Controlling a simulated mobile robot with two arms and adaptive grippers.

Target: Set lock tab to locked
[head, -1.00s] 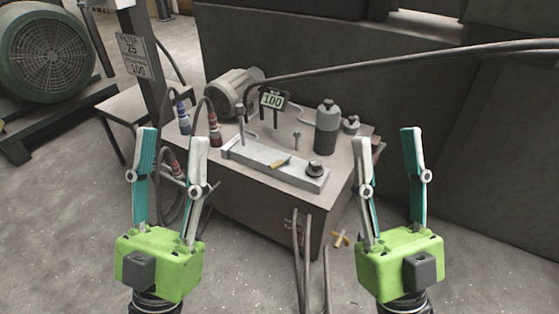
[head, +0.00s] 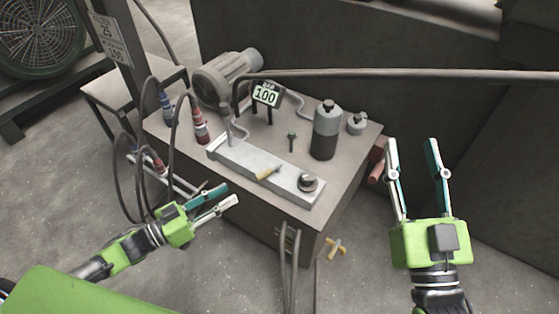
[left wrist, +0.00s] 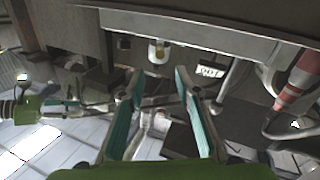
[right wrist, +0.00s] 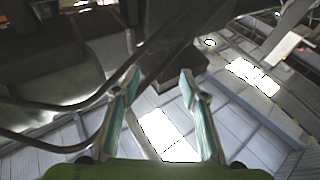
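A small yellow tab (head: 268,174) lies on top of the long pale metal block (head: 235,155) on the workbench. It is the likeliest lock tab, but no marking on it is readable. A small dark green upright piece (head: 292,141) stands behind the block. My left gripper (head: 233,194) is open and empty, in front of the block and left of the tab, pointing right. Its open fingers also show in the left wrist view (left wrist: 157,73). My right gripper (head: 412,143) is open and empty, pointing up, right of the bench; its fingers show in the right wrist view (right wrist: 160,78).
Hoses hang at the bench's left and front.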

